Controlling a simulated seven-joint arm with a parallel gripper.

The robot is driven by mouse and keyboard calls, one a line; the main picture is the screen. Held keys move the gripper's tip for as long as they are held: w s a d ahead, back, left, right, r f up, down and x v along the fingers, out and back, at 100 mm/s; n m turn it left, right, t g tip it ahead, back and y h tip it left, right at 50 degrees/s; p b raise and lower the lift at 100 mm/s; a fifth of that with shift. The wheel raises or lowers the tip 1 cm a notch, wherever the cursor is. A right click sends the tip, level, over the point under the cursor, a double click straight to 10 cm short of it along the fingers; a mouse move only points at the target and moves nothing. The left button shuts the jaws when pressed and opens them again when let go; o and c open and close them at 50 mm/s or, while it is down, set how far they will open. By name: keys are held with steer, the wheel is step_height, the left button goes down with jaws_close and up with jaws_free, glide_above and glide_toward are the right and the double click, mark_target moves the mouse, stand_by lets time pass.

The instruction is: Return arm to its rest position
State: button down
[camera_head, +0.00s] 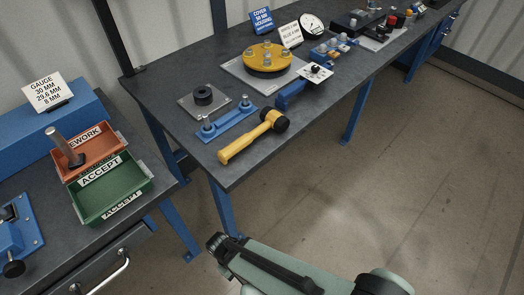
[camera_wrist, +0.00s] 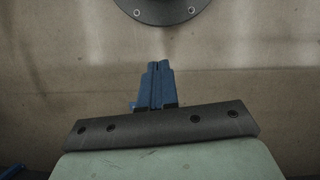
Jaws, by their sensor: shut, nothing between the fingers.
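In the wrist view my gripper (camera_wrist: 158,66) has its two blue fingers together with nothing between them. It points toward a bare beige surface, away from any work item. In the head view part of my pale green arm (camera_head: 290,268) reaches in at the bottom centre, over open floor in front of the benches. The gripper fingers cannot be made out there. A yellow-handled mallet (camera_head: 245,139) lies at the near edge of the long bench, apart from my arm.
The dark long bench (camera_head: 185,142) carries a yellow round housing (camera_head: 265,58), a blue stand (camera_head: 227,122) and several couplers. On the left bench sit a red tray (camera_head: 84,152), holding a grey pin (camera_head: 64,147), and a green tray (camera_head: 143,181). The floor (camera_head: 370,185) at right is clear.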

steer(key=d+f+m+g+y, duration=0.1)
steer(key=d+f+m, duration=0.1)
steer(key=d, duration=0.6)
steer(key=d+f+m+g+y, duration=0.1)
steer(key=d+m, duration=0.4)
steer(key=d, duration=0.3)
steer(key=d+f+m+g+y, duration=0.1)
steer(key=d+f+m+g, duration=0.1)
steer(key=d, duration=0.7)
steer(key=shift+f+m, duration=0.3)
steer(key=shift+m, duration=0.4)
steer(key=shift+d, duration=0.1)
